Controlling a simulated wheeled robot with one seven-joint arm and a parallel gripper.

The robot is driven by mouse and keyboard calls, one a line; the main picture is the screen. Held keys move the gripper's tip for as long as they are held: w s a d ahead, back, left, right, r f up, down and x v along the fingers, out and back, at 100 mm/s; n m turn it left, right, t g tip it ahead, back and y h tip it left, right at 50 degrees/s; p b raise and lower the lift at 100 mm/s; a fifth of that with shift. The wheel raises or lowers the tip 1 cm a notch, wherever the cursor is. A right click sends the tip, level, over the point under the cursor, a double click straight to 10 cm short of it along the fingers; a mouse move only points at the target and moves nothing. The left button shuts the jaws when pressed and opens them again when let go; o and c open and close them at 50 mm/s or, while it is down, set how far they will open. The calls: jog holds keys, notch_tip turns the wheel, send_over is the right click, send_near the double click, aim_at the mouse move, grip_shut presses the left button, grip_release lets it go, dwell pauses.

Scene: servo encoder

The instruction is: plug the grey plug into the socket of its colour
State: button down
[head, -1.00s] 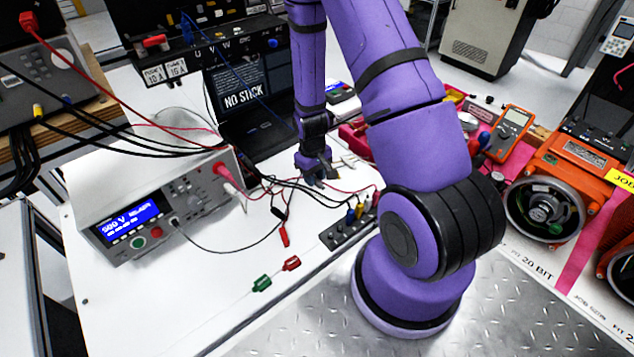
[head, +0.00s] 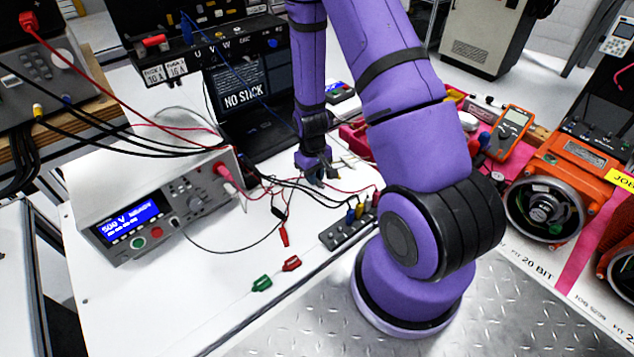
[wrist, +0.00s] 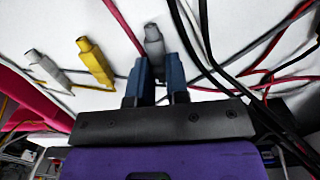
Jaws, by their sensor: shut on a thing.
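The grey plug (wrist: 154,42) shows in the wrist view between the two blue fingertips of my gripper (wrist: 155,78). My gripper is shut on it, and the fingers hide its lower part. A yellow plug (wrist: 92,60) and a pale, whitish plug (wrist: 46,68) lie to the left of it, apart from the fingers. In the head view my gripper (head: 314,174) is low over the white table, behind a dark socket strip (head: 340,235). Coloured connectors stand along the strip's rear edge. I cannot make out a grey socket there, and the grey plug is too small to tell in that view.
A bench instrument (head: 150,215) with a blue display stands at the left. Red and black cables cross the table near my gripper. A laptop (head: 245,100) stands behind.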

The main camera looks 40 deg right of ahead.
jog(key=shift+r, duration=2.4)
jog(key=shift+f, duration=0.1)
